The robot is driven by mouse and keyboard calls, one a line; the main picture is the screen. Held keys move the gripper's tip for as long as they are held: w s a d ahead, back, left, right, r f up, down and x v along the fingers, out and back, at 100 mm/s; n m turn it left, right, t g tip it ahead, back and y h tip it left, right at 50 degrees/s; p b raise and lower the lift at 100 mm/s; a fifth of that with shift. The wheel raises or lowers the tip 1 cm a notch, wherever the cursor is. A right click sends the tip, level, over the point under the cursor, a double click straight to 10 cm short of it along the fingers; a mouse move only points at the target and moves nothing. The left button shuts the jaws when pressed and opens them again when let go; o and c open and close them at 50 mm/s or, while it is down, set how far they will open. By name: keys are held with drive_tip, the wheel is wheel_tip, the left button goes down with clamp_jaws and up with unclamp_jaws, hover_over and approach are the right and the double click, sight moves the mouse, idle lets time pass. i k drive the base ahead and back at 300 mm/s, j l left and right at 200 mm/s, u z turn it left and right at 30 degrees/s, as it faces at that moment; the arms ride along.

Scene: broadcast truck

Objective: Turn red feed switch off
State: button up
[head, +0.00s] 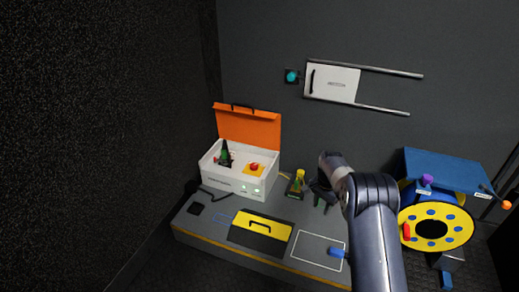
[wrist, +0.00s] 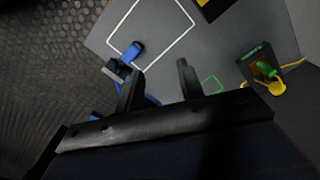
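A white box (head: 232,184) with a raised orange lid (head: 248,128) stands at the back left of the bench. In it are a red knob (head: 254,167) on a yellow plate and a dark upright part (head: 225,154) with a little red beside it. I cannot tell which red part is the feed switch, or its position. My gripper (head: 320,194) is over the bench, right of the box and apart from it. In the wrist view my gripper (wrist: 160,68) has its two fingers apart with nothing between them. The box is not in the wrist view.
A yellow and black case (head: 262,231) lies in front of the box. A blue item (head: 336,252) lies by a white outline. A green and yellow device (head: 296,184) stands between box and gripper. A yellow reel (head: 436,229) is at right. A white panel (head: 331,83) is on the wall.

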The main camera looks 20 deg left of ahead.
sight(254, 167)
drive_tip(key=i+j+z, duration=0.1)
drive_tip(key=j, duration=0.45)
drive_tip(key=i+j+z, duration=0.1)
drive_tip(key=j, duration=0.5)
drive_tip(key=i+j+z, duration=0.1)
drive_tip(key=j, duration=0.45)
drive_tip(key=i+j+z, duration=0.1)
drive_tip(key=j, duration=0.5)
drive_tip(key=i+j+z, duration=0.15)
drive_tip(key=j, duration=0.45)
